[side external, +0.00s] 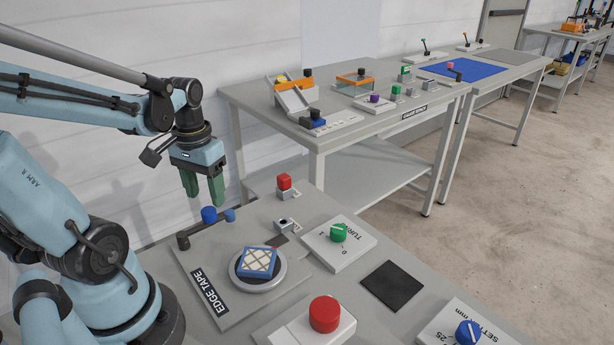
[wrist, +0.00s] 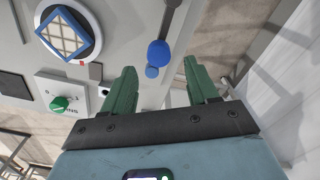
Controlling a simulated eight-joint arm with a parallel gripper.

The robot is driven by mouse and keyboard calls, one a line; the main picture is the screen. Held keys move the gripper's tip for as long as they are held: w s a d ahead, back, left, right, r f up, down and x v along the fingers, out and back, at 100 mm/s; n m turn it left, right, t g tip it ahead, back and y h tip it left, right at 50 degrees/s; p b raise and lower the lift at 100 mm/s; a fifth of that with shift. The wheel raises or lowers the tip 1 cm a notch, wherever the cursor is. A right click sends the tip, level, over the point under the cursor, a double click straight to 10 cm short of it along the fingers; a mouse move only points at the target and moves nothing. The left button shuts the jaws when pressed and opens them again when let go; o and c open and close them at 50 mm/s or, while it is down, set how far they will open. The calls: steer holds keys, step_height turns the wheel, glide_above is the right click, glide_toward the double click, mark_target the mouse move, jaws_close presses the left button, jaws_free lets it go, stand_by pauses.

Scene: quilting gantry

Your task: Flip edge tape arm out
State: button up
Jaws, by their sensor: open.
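The edge tape station is a grey plate (side external: 195,317) with an "EDGE TAPE" label. A dark arm (side external: 187,238) lies at its far left edge and bears a blue knob (side external: 209,215). A smaller blue piece (side external: 229,215) sits just right of the knob. In the wrist view, the knob (wrist: 158,53) and smaller piece (wrist: 152,72) appear between the fingertips' directions. My gripper (side external: 204,200), with green fingers, is open and empty, pointing down above the knob. It also shows in the wrist view (wrist: 160,65). Contact with the knob cannot be told.
A round turntable (side external: 262,284) holds a blue-framed quilted block (side external: 258,262). A dark square pad (side external: 392,286) lies flat. Another bench (side external: 330,135) stands behind.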

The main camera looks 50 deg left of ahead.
mark_target(209, 210)
step_height(209, 210, up, 8)
steer(key=shift+f, duration=0.15)
stand_by(0.3)
